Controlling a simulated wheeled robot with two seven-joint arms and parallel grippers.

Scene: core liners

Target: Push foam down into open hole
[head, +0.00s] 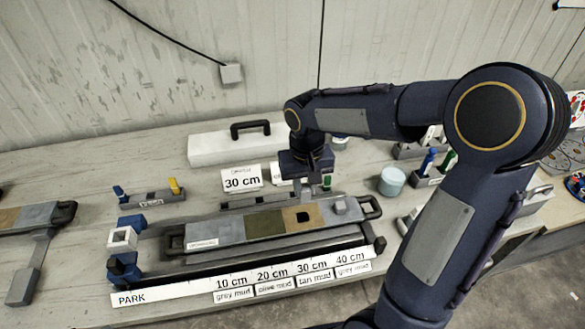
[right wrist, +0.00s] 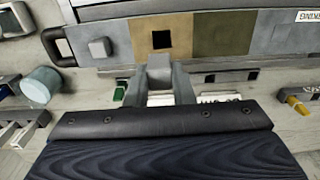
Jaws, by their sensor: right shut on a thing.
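A long core liner tray (head: 210,229) lies on the bench with grey, olive, tan and grey sections. The open hole (head: 303,216) is a dark square in the tan section; it also shows in the right wrist view (right wrist: 162,39). A light grey foam cube (head: 340,205) stands in the far right grey section. My right gripper (head: 326,188) is just behind the tray, near the hole but apart from it. My left gripper is not in view.
A ruler strip (head: 190,289) with depth labels runs along the front. A white case (head: 225,146) and a 30 cm sign (head: 241,179) stand behind. A teal cylinder (head: 391,181) and a rack of coloured tools (head: 432,172) are at right. A blue and white slider (head: 123,240) is at left.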

